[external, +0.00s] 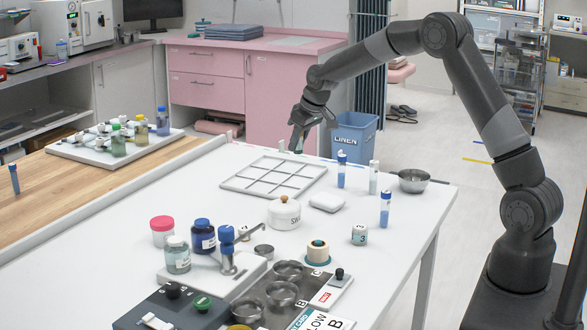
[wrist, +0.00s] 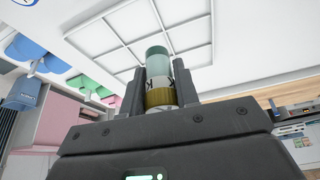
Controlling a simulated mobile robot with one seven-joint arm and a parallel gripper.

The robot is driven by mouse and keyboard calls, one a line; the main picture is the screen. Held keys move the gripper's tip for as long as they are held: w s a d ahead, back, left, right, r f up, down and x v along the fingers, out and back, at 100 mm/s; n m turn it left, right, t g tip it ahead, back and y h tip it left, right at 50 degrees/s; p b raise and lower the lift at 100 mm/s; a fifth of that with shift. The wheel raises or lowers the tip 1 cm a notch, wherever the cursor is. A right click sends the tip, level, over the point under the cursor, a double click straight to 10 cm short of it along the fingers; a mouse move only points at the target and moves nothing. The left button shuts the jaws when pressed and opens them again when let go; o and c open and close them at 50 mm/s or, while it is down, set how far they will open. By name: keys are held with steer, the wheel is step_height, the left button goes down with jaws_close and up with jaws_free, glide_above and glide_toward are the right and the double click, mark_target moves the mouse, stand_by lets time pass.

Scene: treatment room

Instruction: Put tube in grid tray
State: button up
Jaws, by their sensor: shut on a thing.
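My gripper (external: 299,140) is shut on a tube, held above the white table just behind the right part of the grid tray. In the wrist view, the tube (wrist: 157,62) stands between both fingers, with a translucent green end, a white label with a dark letter and a gold band. In the external view it is mostly hidden by the gripper. The grid tray (external: 228,185) is a flat pale frame with several square cells, which look empty. It also shows in the wrist view (wrist: 112,62), beyond the tube's green end.
A white lidded pot (external: 284,214) and a white block (external: 327,202) lie in front. A bottle rack (external: 70,150) is on the left.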

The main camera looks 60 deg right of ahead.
steer(key=s+d+m, duration=0.1)
steer(key=s+d, duration=0.4)
steer(key=d, duration=0.6)
glide_toward(288, 180)
steer(key=shift+w+f+h, duration=0.15)
steer(key=shift+w+f, duration=0.05)
steer(key=shift+w, duration=0.25)
steer(key=shift+w+f+h, duration=0.15)
steer(key=shift+w+f, duration=0.05)
steer(key=shift+w, duration=0.2)
steer(key=shift+w+f, duration=0.1)
steer(key=shift+f, duration=1.95)
steer(key=shift+f, duration=0.15)
steer(key=o, duration=1)
steer(key=shift+c, duration=0.2)
